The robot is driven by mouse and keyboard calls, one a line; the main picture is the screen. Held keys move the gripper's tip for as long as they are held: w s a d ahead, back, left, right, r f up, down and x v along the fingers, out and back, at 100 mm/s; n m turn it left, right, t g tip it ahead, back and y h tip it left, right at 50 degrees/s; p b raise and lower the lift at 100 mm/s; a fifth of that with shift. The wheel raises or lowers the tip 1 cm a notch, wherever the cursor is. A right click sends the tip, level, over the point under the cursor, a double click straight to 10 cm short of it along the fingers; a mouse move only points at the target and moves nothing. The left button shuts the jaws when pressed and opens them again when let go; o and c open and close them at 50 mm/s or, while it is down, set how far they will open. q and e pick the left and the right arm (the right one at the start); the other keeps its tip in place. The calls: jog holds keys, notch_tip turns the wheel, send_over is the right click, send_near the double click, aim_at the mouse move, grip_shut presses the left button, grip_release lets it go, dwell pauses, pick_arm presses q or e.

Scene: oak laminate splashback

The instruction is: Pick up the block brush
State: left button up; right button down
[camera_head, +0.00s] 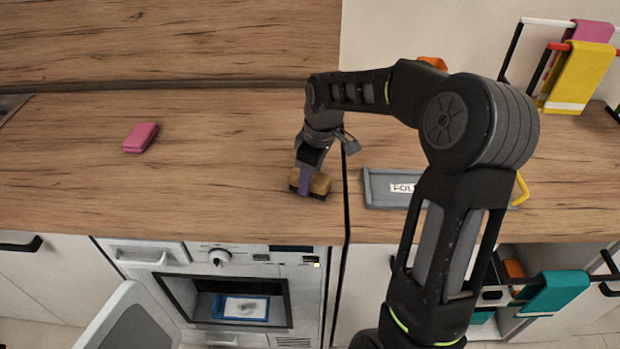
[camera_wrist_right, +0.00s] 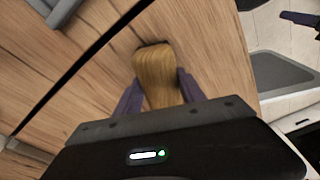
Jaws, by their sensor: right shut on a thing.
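The block brush (camera_head: 320,184) is a small wooden block with a dark underside, on the oak counter near its front edge. In the right wrist view the brush (camera_wrist_right: 155,72) shows as a rounded wooden block between two purple fingers. My right gripper (camera_head: 305,184) points down at the brush and is shut on it, one purple finger showing across its near side. The gripper also shows in the right wrist view (camera_wrist_right: 154,92). The brush looks to be at counter level; I cannot tell whether it touches. My left gripper is not in view.
A pink block (camera_head: 140,137) lies on the counter to the left. A grey tray (camera_head: 385,203) with a label stands to the right, partly behind my right arm. Towels hang on racks (camera_head: 568,78) at the right. Below, an appliance (camera_head: 240,308) has its door open.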

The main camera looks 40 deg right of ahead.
notch_tip(320, 180, up, 10)
jog(key=shift+r+b, duration=0.25)
jog(key=shift+b, duration=0.3)
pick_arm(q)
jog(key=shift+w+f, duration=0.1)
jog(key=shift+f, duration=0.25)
pick_arm(e)
jog(key=shift+f, duration=0.1)
